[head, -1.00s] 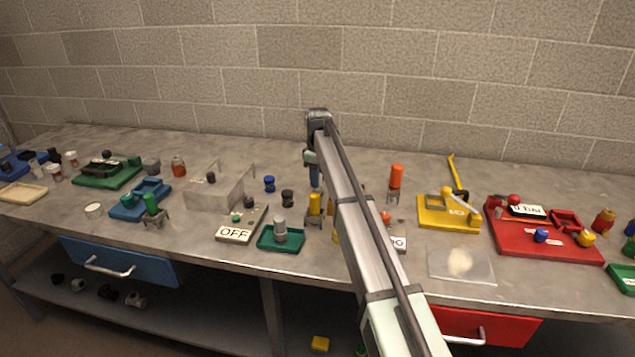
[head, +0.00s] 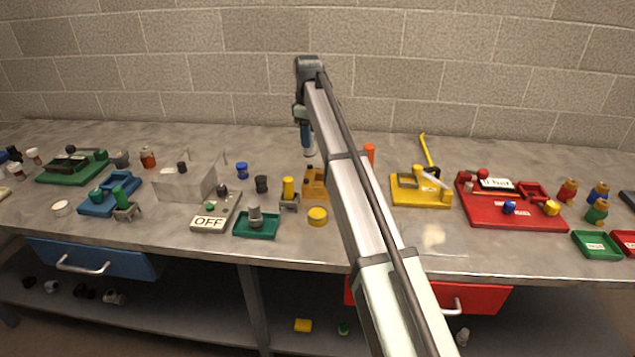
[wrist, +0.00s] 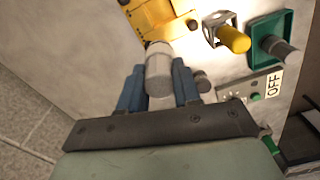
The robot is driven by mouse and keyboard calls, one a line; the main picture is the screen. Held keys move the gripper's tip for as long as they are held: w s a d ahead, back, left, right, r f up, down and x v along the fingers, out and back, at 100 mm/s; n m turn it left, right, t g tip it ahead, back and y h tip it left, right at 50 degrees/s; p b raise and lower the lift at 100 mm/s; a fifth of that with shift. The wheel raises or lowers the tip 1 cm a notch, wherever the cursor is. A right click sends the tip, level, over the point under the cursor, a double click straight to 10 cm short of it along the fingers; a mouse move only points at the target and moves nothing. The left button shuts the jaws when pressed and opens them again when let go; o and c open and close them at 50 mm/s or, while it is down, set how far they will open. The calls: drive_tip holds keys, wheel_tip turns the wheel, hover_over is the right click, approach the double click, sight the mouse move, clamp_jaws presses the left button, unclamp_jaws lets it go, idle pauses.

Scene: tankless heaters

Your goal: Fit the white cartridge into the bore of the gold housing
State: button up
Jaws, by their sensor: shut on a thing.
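My gripper (wrist: 158,70) is shut on the white cartridge (wrist: 158,76), with a blue finger on each side of it. In the head view my gripper (head: 307,138) hangs above the bench with the cartridge's white tip (head: 310,154) pointing down. The gold housing (head: 316,184) stands on the bench just below the tip, partly hidden by my arm. It also shows at the top of the wrist view (wrist: 158,18), cut off by the frame edge. The cartridge looks apart from the housing. The bore cannot be made out clearly.
A yellow cylinder (head: 289,187) in a grey stand is left of the housing. A round yellow piece (head: 317,215) lies in front. A teal tray (head: 242,229) and an OFF box (head: 209,222) are further left. A yellow fixture (head: 408,199) and a red board (head: 510,217) are right.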

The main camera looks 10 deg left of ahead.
drive_tip(key=shift+s+d+f, duration=0.3)
drive_tip(key=shift+d+f, duration=0.35)
drive_tip(key=shift+f, duration=0.9)
drive_tip(key=shift+s+d+f, duration=0.35)
drive_tip(key=shift+d+f, duration=0.3)
drive_tip(key=shift+f, duration=0.95)
drive_tip(key=shift+s+d+f, duration=0.3)
drive_tip(key=shift+d+f, duration=0.35)
drive_tip(key=shift+f, duration=0.9)
drive_tip(key=shift+f, duration=0.1)
drive_tip(key=o, duration=1.1)
wheel_tip(320, 180, up, 12)
drive_tip(key=shift+r, duration=0.15)
